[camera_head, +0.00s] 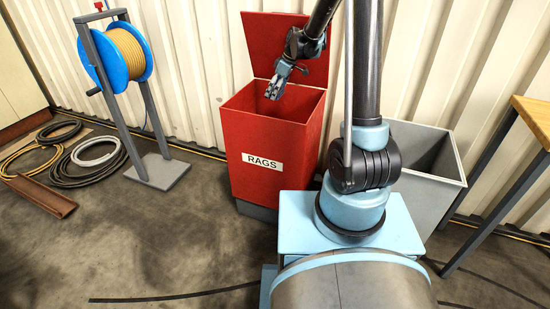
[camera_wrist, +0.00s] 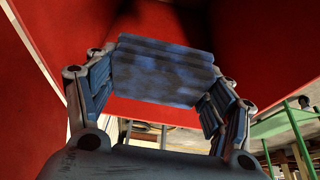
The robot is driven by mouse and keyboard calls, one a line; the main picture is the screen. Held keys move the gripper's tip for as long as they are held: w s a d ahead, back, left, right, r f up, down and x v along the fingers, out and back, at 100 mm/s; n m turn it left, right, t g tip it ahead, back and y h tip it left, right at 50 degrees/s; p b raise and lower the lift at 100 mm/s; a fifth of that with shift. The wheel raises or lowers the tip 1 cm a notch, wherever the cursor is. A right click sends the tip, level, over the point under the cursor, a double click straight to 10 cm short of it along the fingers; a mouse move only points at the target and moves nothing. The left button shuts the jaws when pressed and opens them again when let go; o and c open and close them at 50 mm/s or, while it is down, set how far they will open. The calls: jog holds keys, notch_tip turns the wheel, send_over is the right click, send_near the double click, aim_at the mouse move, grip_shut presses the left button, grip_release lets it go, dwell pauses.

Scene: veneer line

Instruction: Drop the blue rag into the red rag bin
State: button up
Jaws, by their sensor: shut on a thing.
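The red rag bin (camera_head: 265,140), labelled RAGS, stands against the corrugated wall with its lid (camera_head: 286,45) raised at the back. My gripper (camera_head: 272,92) points down at the bin's open top in the head view. In the wrist view my gripper (camera_wrist: 158,98) is shut on the blue rag (camera_wrist: 165,70), a mottled blue piece held between its fingers. Red bin surfaces (camera_wrist: 283,45) surround it there. The rag cannot be made out in the head view. The bin's floor is hidden.
A grey open bin (camera_head: 430,190) stands right of the red bin, partly behind my arm. A wooden-topped table (camera_head: 535,118) is at the far right. A hose reel (camera_head: 122,55) on a stand and coiled hoses (camera_head: 92,165) are at left.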

jog(key=o, duration=1.1)
jog(key=shift+r, duration=0.1)
jog(key=v, duration=1.1)
jog(key=shift+d+r, duration=0.2)
jog(key=shift+r, duration=0.1)
jog(key=shift+s, duration=0.1)
